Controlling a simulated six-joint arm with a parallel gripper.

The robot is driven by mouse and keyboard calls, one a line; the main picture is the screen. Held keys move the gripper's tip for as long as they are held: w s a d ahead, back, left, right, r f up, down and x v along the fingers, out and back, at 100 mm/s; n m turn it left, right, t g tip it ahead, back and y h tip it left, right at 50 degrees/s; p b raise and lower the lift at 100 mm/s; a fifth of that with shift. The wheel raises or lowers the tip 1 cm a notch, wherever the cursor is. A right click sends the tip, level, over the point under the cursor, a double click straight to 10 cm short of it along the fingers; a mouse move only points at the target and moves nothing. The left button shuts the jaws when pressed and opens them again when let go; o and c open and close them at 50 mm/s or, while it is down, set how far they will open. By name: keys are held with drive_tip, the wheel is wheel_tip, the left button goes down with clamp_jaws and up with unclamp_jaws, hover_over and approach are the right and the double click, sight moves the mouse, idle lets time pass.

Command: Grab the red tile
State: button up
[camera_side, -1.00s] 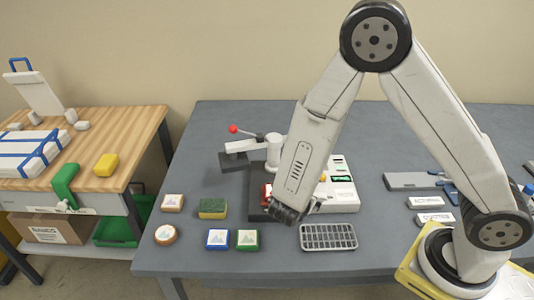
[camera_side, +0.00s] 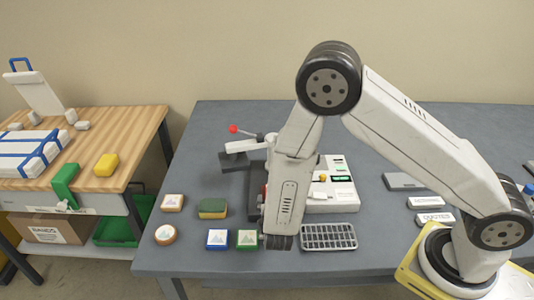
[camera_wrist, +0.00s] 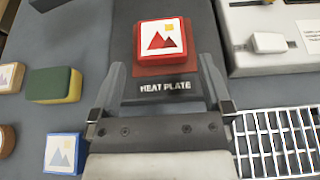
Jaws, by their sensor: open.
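The red tile (camera_wrist: 160,40) is a white-faced square block with a red rim and a red mountain picture. It lies on a red pad on the dark heat plate (camera_wrist: 185,93), seen in the wrist view. In the side view my arm hides most of it. My gripper (camera_wrist: 162,70) is open and empty, its two fingers apart and pointing toward the tile. The tile lies beyond the fingertips, roughly centred between them, and is not held. In the side view my gripper (camera_side: 279,242) hangs in front of the plate, near the table's front.
A blue tile (camera_side: 217,239) and a green tile (camera_side: 247,239) lie left of my gripper. A metal grate (camera_side: 329,237) lies at its right. A sponge (camera_side: 212,208) and two wooden-rimmed tiles are further left. A white control box (camera_side: 335,190) stands beside the plate.

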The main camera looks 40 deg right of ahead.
drive_tip(key=shift+w+d+f, duration=0.1)
drive_tip(key=shift+w+d, duration=0.1)
drive_tip(key=shift+d, duration=0.1)
drive_tip(key=shift+x, duration=2.6)
drive_tip(key=c, duration=1.3)
drive_tip(key=shift+r, duration=5)
